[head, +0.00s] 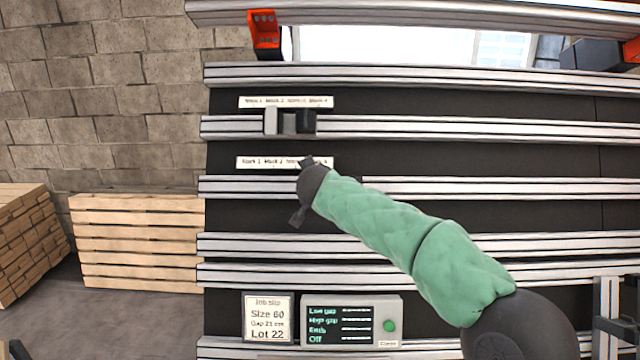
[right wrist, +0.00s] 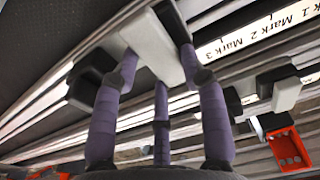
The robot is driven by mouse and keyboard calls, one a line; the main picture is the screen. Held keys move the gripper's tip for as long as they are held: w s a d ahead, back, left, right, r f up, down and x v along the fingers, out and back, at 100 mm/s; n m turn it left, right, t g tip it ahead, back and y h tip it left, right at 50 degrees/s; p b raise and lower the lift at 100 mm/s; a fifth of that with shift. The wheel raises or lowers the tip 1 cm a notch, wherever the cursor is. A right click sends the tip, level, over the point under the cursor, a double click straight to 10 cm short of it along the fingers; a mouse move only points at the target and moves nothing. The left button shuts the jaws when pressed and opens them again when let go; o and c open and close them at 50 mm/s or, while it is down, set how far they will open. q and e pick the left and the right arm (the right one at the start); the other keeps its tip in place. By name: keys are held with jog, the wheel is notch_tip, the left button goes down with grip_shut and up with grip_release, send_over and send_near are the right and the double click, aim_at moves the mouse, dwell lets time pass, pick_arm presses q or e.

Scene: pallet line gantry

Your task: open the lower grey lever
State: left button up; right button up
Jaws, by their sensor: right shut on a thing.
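The lower grey lever (right wrist: 150,45) shows in the right wrist view as a pale grey block with dark parts at its sides. My right gripper (right wrist: 157,62) is shut on it, with purple, dark-tipped fingers on both sides. In the head view my right gripper (head: 306,188) is at the lower label strip (head: 262,162) and the rail under it, and hides the lever. The upper lever (head: 270,121) stands on the rail above, pale grey beside a black block (head: 306,120). It also shows in the right wrist view (right wrist: 286,94). I cannot make out my left gripper.
Several horizontal aluminium rails (head: 480,128) cross a dark panel. An orange bracket (head: 264,32) is at the top. A job slip (head: 267,318) and a control box (head: 350,321) with a green button sit low down. Wooden pallets (head: 138,240) stand at left.

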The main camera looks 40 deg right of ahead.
jog(key=shift+n, duration=0.3)
jog(key=n+b, duration=0.1)
jog(key=n, duration=0.2)
jog(key=shift+w+a+y, duration=0.1)
jog(key=shift+w+y, duration=0.05)
jog(key=shift+y, duration=0.15)
jog(key=n, duration=0.2)
jog(key=shift+w+a+r+n, duration=0.1)
jog(key=shift+r+n, duration=0.05)
jog(key=shift+n, duration=0.25)
jog(key=n+p, duration=0.1)
jog(key=n, duration=0.3)
jog(key=shift+w+a+n+y, duration=0.1)
jog(key=shift+a+n+y, duration=0.05)
jog(key=shift+n+y, duration=0.2)
jog(key=shift+w+a+n+p, duration=0.15)
jog(key=shift+n+p, duration=0.75)
jog(key=shift+n, duration=0.65)
jog(key=o, duration=1.2)
jog(key=shift+c, duration=0.2)
